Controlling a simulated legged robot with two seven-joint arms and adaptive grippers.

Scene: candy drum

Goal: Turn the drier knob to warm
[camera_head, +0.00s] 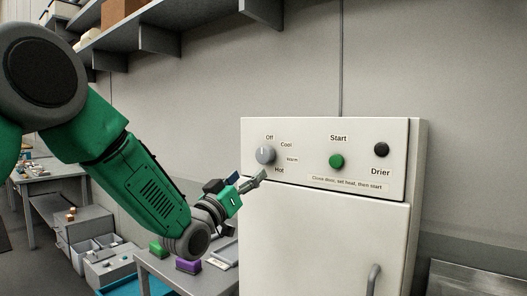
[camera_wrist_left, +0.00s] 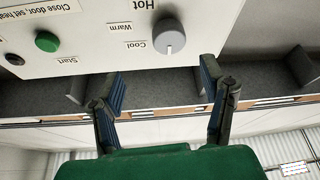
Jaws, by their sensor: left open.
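The grey round drier knob (camera_head: 265,155) is on the upper left of the white drier's (camera_head: 320,235) front panel. Off, Cool, Warm and Hot labels surround it. Its pale mark appears to point up, towards Off. The knob also shows in the left wrist view (camera_wrist_left: 168,37), where the panel is upside down. My left gripper (camera_head: 256,181) is just below and in front of the knob in the head view. In the left wrist view its two fingers (camera_wrist_left: 163,75) are spread and empty, with the knob beyond them, not between them. My right gripper is not in view.
A green start button (camera_head: 336,162) and a black Drier button (camera_head: 381,150) are right of the knob. The drier door looks closed, with a grey handle (camera_head: 374,279). A table with purple (camera_head: 188,265) and green (camera_head: 157,248) blocks stands left. A shelf (camera_head: 155,38) runs above.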

